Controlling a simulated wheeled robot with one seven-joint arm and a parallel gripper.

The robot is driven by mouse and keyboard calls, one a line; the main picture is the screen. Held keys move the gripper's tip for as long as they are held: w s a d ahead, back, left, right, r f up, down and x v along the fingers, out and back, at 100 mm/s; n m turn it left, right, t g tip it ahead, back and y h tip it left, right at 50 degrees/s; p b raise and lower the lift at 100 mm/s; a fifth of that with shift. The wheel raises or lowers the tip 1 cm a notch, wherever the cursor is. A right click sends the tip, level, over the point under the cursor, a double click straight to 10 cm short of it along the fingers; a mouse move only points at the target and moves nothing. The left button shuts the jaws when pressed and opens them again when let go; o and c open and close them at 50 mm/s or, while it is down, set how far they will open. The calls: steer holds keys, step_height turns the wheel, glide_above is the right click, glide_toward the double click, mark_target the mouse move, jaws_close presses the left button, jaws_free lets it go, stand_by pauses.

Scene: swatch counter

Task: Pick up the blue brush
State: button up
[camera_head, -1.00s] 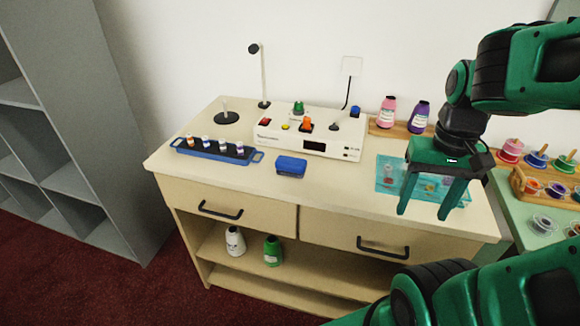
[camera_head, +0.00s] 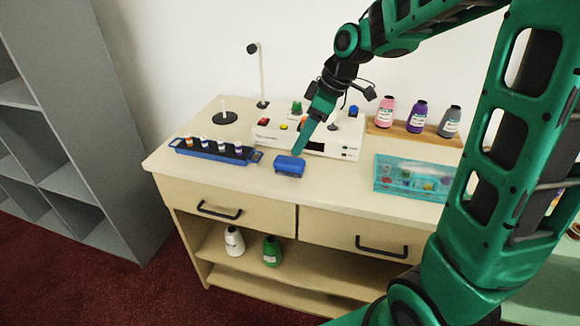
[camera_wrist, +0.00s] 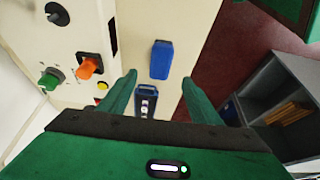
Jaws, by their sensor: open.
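The blue brush (camera_head: 290,166) is a small blue block lying on the wooden counter top, in front of the white control box. In the wrist view the blue brush (camera_wrist: 161,60) lies beyond my fingertips, between their lines and a little to the right of the middle. My gripper (camera_head: 301,153) is above and just behind the brush in the head view, seen edge-on with the fingers pointing down. In the wrist view my gripper (camera_wrist: 160,82) is open, with nothing between the fingers. I cannot tell the exact height gap to the brush.
The white control box (camera_head: 268,137) with coloured knobs stands behind the brush. A blue tray (camera_head: 183,150) of small bottles is to the left. A teal see-through case (camera_head: 385,187) and bottles on a wooden stand (camera_head: 440,138) are to the right. The counter front is clear.

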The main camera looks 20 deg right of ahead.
mark_target(290, 160)
steer(key=x, duration=0.9)
steer(key=shift+f, duration=0.45)
steer(key=c, duration=1.2)
steer(key=shift+c, duration=0.2)
steer(key=shift+r, duration=0.1)
steer(key=shift+r, duration=0.65)
step_height(290, 160, up, 3)
steer(key=shift+r, duration=0.1)
steer(key=s+a+r, duration=0.6)
steer(key=a, duration=0.4)
steer(key=shift+r, duration=0.15)
